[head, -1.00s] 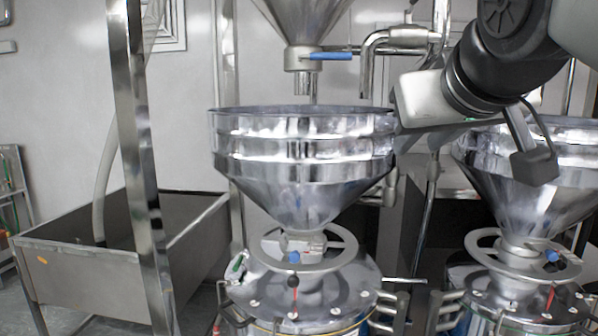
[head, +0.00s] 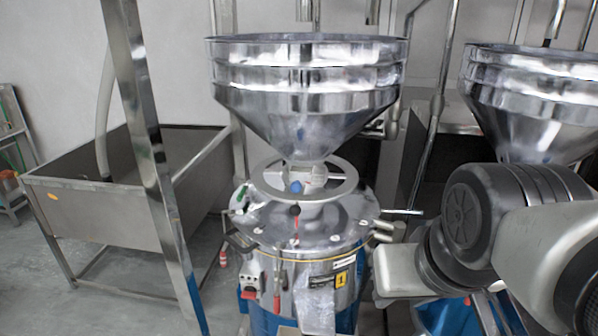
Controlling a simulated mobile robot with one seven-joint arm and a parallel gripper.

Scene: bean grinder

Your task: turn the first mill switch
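The first mill (head: 318,272) stands at the centre, with a yellow label marked 1 (head: 341,280) on its front. A small pale switch box (head: 250,275) with dark knobs and a red part at its base is on the mill's front left. A red-handled lever (head: 277,300) hangs just right of it. The end of my arm shows at right, and its pale end block (head: 394,270), which looks like my gripper's body, is right of the mill and apart from the switch box. I cannot make out fingers or anything held.
A large steel hopper (head: 305,85) tops the mill above a ring handwheel (head: 268,183). A second hopper (head: 535,100) stands at right behind my arm. A steel post (head: 150,150) and a steel bin (head: 85,215) are at left.

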